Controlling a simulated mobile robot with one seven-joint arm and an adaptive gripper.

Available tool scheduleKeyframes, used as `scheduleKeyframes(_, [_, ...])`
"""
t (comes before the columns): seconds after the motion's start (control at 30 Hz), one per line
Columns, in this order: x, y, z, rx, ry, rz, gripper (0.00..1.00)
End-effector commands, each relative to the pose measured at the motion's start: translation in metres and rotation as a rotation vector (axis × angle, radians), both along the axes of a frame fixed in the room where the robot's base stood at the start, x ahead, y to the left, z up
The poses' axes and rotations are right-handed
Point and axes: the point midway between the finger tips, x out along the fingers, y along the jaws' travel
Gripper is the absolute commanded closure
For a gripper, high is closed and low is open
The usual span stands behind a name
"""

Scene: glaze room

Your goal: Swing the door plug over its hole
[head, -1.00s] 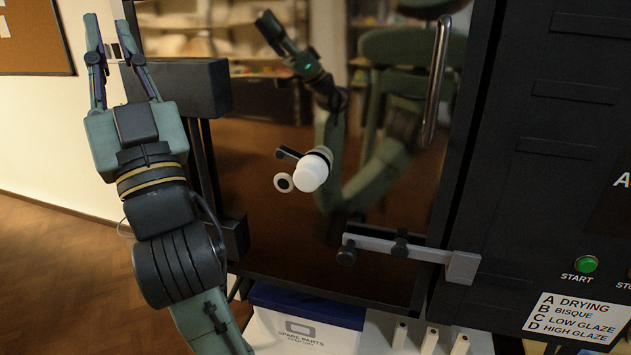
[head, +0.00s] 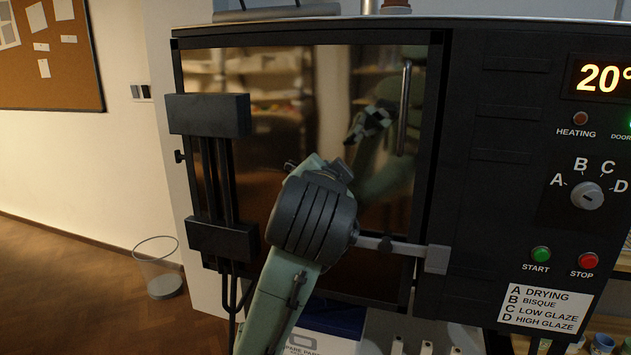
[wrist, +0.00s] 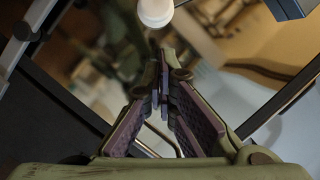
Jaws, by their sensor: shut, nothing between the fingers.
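The door plug (wrist: 155,12) is a rounded white knob on the glossy, mirror-like kiln door (head: 290,95). It shows at the top edge of the wrist view, partly cut off; in the head view my arm hides it. The plug's hole does not show clearly in either current view. My gripper (wrist: 163,80) is shut and empty in front of the door. Its fingertips are just short of the plug in the wrist picture, with a visible gap.
A horizontal latch bar (head: 400,248) crosses the door's lower right. A vertical handle (head: 404,108) stands at upper right. Dark hinge blocks (head: 208,114) jut out at left. The control panel (head: 540,185) is on the right. A wire basket (head: 160,270) stands on the floor.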

Motion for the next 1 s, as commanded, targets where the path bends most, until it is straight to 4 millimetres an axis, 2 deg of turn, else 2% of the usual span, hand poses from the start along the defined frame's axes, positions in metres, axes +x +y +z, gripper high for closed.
scheduleKeyframes(0.13, [-0.001,-0.008,-0.007,0.031,0.035,-0.011,1.0])
scheduleKeyframes(0.43, [-0.001,-0.008,-0.008,0.031,0.036,-0.011,1.0])
scheduleKeyframes(0.57, [0.005,-0.008,-0.008,0.03,0.038,-0.011,1.0])
scheduleKeyframes(1.0, [0.076,-0.013,-0.024,0.028,0.039,-0.01,1.0])
